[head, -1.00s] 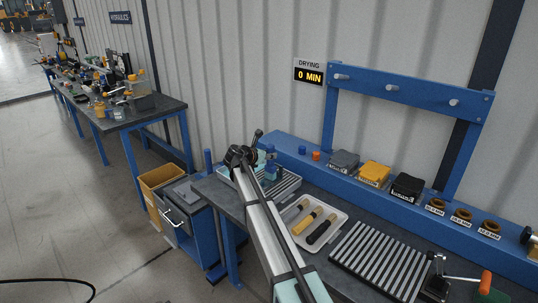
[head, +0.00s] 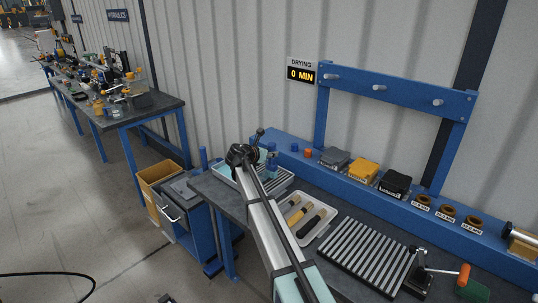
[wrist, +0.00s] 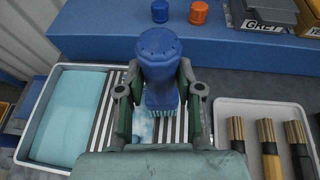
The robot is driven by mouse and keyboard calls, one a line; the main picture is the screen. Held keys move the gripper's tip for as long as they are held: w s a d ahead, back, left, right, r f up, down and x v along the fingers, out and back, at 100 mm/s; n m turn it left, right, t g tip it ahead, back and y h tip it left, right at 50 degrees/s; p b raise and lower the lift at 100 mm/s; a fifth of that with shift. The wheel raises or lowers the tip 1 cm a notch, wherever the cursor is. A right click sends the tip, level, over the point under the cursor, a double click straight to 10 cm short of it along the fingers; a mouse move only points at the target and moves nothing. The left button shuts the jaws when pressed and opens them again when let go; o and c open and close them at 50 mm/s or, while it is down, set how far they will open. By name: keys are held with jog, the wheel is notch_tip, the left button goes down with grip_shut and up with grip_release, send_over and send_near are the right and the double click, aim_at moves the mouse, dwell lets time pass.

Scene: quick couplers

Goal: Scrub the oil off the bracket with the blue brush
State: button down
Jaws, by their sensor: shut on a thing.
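My gripper (wrist: 160,125) is shut on the blue brush (wrist: 158,60), whose rounded blue body stands upright between the fingers with pale blue bristles pointing down. The bristles are over a tray (wrist: 36,128) with a dark-and-light slatted part. A pale blue and white patch (wrist: 143,128), perhaps foam, shows beside the bristles. I cannot make out the bracket clearly; the brush and fingers cover that spot. In the head view my arm hides most of this area, and the tray (head: 225,171) shows beside it.
A white tray (head: 325,232) with several handled brushes is close on the right. A slatted rack (head: 360,255) and a clamp (head: 420,272) stand farther right. Blue and orange caps (wrist: 199,12) and labelled blocks (head: 366,170) sit on the blue ledge behind.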

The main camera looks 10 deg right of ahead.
aim_at(269, 144)
notch_tip(269, 144, up, 2)
jog(key=shift+w+a+r+p, duration=0.1)
jog(key=shift+a+p, duration=0.05)
jog(key=shift+p, duration=0.4)
jog(key=shift+r+p, duration=1.45)
jog(key=shift+r, duration=0.7)
